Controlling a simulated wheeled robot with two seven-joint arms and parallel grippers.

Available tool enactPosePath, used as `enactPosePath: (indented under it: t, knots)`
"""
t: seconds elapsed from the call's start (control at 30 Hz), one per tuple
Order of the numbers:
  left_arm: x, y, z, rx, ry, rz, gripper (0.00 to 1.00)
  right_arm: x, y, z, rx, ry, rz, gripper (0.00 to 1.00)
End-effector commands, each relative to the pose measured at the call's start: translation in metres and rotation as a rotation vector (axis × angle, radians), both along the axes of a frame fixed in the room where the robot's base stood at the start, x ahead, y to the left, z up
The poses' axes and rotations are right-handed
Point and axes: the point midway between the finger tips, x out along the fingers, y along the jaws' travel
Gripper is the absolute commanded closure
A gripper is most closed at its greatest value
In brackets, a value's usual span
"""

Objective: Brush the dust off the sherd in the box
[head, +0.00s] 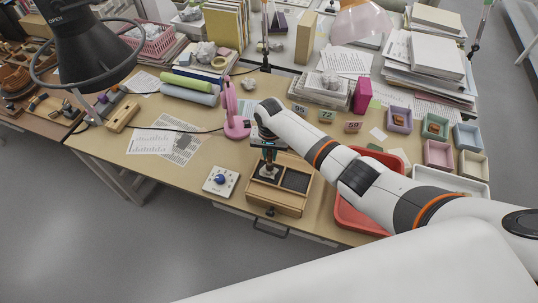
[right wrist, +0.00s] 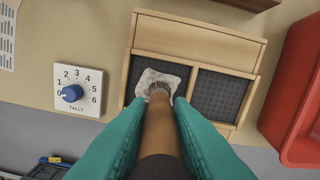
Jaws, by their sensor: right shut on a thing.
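The wooden box (head: 290,207) stands near the table's front edge, with two dark-lined compartments. It also shows in the right wrist view (right wrist: 200,45). A pale, whitish sherd (right wrist: 178,73) lies in the left compartment. My right gripper (head: 268,158), with teal fingers, points down over that compartment. It is shut on a brush with a brown handle (right wrist: 158,125). The bristle end is over the sherd and seems to touch it; the exact contact is hard to tell. The brush hides part of the sherd. My left gripper is not in view.
A white tally dial (right wrist: 77,88) with a blue knob lies left of the box, its mark near 0. A red tray (head: 347,215) stands to the right, partly under my arm. A pink stand (head: 235,120), small coloured bins (head: 438,155) and papers (head: 168,140) lie behind.

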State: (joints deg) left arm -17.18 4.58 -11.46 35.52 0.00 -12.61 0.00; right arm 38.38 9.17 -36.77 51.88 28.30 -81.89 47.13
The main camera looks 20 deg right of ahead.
Motion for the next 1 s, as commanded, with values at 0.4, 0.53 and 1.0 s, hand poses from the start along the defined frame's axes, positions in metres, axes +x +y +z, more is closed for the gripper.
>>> enactPosePath:
  t: [0.4, 0.53, 1.0]
  knots:
    - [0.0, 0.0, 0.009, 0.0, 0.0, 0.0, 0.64, -0.009, 0.007, 0.003, 0.001, 0.002, 0.002, 1.0]
    - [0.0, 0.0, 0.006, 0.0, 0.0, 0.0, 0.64, -0.008, 0.007, 0.001, 0.001, 0.0, 0.001, 1.0]
    - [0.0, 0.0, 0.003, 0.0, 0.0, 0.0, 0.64, -0.002, 0.002, 0.001, 0.002, 0.002, 0.002, 1.0]
